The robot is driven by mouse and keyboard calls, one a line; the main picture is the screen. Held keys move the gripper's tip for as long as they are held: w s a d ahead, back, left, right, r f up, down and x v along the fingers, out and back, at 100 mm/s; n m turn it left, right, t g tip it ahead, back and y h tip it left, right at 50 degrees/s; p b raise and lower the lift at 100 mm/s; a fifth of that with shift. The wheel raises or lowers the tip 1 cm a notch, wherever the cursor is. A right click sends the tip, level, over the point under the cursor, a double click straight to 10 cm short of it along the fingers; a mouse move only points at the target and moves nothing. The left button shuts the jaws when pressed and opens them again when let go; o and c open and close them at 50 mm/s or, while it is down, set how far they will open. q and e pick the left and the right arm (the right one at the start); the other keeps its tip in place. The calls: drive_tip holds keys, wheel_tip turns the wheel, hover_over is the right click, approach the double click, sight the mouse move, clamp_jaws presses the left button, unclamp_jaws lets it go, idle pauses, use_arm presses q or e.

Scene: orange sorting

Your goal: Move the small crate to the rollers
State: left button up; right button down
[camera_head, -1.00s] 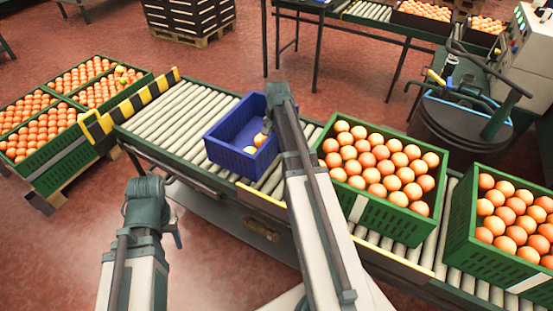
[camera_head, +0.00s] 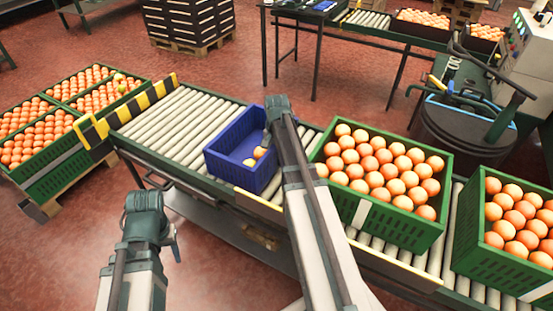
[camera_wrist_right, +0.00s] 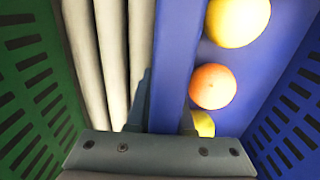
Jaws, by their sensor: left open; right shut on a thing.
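The small blue crate (camera_head: 215,160) is on the roller conveyor (camera_head: 172,128), left of the large green crate of oranges (camera_head: 398,228). It holds a few fruits (camera_head: 259,153), yellow and orange. My right gripper (camera_head: 267,138) reaches down to the blue crate's right side. In the right wrist view its fingers (camera_wrist_right: 165,118) straddle the blue crate wall (camera_wrist_right: 172,60), shut on it. Fruits (camera_wrist_right: 213,87) lie just inside that wall. My left gripper (camera_head: 174,245) hangs open and empty in front of the conveyor. The blue crate's underside is hidden.
Bare rollers lie left of the blue crate, up to a yellow-black striped barrier (camera_head: 140,103). Another green crate (camera_head: 485,262) stands further right. Green crates of oranges (camera_head: 62,175) rest on a pallet at left. A dark round tub (camera_head: 455,135) stands behind.

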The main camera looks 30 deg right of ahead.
drive_tip(key=c, duration=0.8)
unclamp_jaws()
drive_tip(key=shift+r, duration=0.1)
wheel_tip(320, 180, up, 12)
drive_tip(key=p, duration=1.2)
drive_tip(key=shift+p, duration=0.3)
drive_tip(key=s+a+n, duration=0.5)
drive_tip(key=a, duration=0.5)
drive_tip(key=s+a+n, duration=0.5)
drive_tip(key=s+a, duration=0.1)
drive_tip(key=a, duration=0.5)
drive_tip(key=s+a+n+h, duration=0.1)
drive_tip(key=s+a+n, duration=0.4)
drive_tip(key=a, duration=0.5)
drive_tip(key=shift+s+a+n, duration=0.15)
drive_tip(key=shift+s+n, duration=0.15)
drive_tip(key=shift+n, duration=0.1)
drive_tip(key=shift+r, duration=0.1)
